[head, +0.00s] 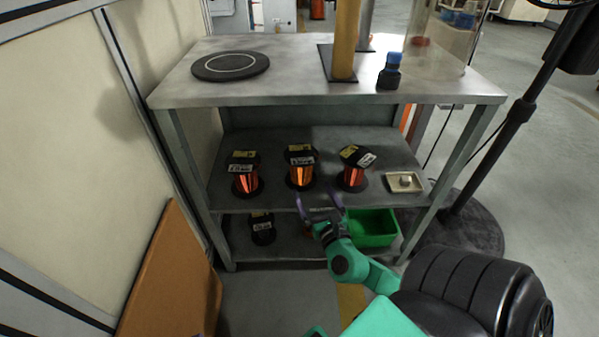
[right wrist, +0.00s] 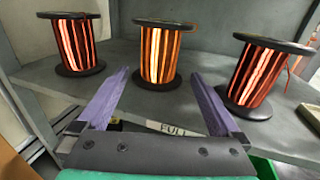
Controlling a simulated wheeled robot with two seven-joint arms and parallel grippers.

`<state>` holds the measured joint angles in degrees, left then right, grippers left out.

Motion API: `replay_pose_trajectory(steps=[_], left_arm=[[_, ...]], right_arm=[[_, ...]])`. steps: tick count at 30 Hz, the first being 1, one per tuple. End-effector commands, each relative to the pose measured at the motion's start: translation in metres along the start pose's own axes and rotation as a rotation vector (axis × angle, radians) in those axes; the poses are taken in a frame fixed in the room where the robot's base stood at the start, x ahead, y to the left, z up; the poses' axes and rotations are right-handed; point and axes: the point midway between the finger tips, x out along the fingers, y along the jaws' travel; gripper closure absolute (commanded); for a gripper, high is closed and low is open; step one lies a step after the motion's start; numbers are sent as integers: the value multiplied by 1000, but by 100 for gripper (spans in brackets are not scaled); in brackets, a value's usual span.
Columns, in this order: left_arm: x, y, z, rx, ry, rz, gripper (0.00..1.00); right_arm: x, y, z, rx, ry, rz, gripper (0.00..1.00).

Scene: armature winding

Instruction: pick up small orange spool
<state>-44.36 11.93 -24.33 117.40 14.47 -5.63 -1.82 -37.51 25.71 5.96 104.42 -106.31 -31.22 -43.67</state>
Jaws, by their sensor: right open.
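Three spools with black flanges and orange-red windings stand upright in a row on the middle shelf: a left spool (head: 245,178), a middle spool (head: 300,172) with the most orange winding, and a right spool (head: 352,175). The right wrist view shows the left (right wrist: 77,45), middle (right wrist: 158,55) and right (right wrist: 262,75) spools. My right gripper (head: 320,200) is open and empty in front of the shelf. In the right wrist view its purple fingers (right wrist: 155,95) point toward the middle spool, one on each side, apart from it. My left gripper is not in view.
The middle shelf (head: 390,140) also holds a small tray (head: 404,182) at right. Below are a green bin (head: 372,228) and a dark spool (head: 262,228). The worktop (head: 290,75) overhangs the spools. A black stand (head: 515,115) rises at right; an orange-brown board (head: 170,280) leans at left.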

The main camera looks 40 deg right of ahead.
Motion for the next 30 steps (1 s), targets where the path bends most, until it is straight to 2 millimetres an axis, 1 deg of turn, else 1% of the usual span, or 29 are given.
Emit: replay_pose_trajectory(steps=[1,3,10,13,15,18,23,26,27,29,30], left_arm=[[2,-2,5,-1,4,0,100],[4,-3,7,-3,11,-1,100],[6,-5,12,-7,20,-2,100],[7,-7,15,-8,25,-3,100],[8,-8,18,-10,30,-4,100],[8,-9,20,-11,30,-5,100],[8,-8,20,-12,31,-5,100],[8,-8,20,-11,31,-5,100],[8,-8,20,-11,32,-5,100],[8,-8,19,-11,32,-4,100],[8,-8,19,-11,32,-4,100]], right_arm=[[15,0,0,4,-6,-2,0],[33,0,0,4,-5,-3,0],[66,0,2,8,0,-3,0],[86,1,6,9,-2,-4,0],[98,1,4,6,1,-3,0],[106,1,5,6,2,-2,0],[106,1,5,5,3,-1,0],[106,1,5,5,3,-1,34],[106,1,5,5,3,-1,50],[106,1,5,5,3,-1,73],[105,1,5,5,3,-1,88]])
